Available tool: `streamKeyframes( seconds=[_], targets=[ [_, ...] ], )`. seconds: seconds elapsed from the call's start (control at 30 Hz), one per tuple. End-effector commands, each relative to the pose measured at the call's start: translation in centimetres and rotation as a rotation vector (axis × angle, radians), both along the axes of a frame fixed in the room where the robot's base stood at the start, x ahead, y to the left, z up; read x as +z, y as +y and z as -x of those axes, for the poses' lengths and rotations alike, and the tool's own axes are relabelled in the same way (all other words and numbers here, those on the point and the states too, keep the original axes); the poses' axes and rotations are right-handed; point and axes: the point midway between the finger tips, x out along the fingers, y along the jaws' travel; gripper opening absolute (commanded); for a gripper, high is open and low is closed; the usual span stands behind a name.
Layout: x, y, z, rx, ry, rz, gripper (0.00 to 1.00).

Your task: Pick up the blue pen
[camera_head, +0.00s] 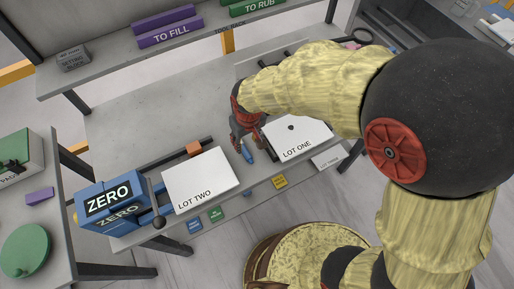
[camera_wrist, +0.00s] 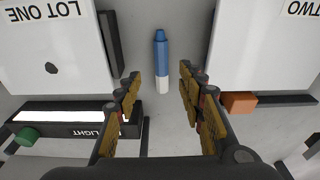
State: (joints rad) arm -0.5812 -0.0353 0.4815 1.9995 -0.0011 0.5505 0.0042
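A blue pen (camera_wrist: 161,52) with a white end lies on the grey slab between two white boards. In the wrist view it sits just ahead of and between my fingertips, apart from them. In the head view the blue pen (camera_head: 247,153) shows beside my gripper (camera_head: 243,143), partly hidden by it. In the wrist view my gripper (camera_wrist: 160,88) is open, its two yellow-brown fingers well apart, with nothing between them but slab and the pen's white end near the tips.
The LOT ONE board (camera_head: 312,136) and LOT TWO board (camera_head: 200,179) flank the pen. An orange block (camera_wrist: 240,102) lies close to the right finger. A light bar (camera_wrist: 66,117) is at the left. A blue ZERO box (camera_head: 108,200) stands at the left end.

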Motion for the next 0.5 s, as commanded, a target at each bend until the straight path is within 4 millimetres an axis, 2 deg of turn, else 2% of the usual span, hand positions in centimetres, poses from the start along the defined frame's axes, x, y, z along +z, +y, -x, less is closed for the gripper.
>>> streamKeyframes(
  seconds=[0.2, 0.37, 0.5],
  targets=[
    [-2.2, 0.2, -0.3, -0.001, -0.002, -0.002, 0.39],
    [-3.2, 0.3, -0.5, -0.001, -0.003, -0.002, 0.39],
    [-4.9, 0.5, -0.7, -0.001, -0.002, -0.001, 0.39]
  ],
)
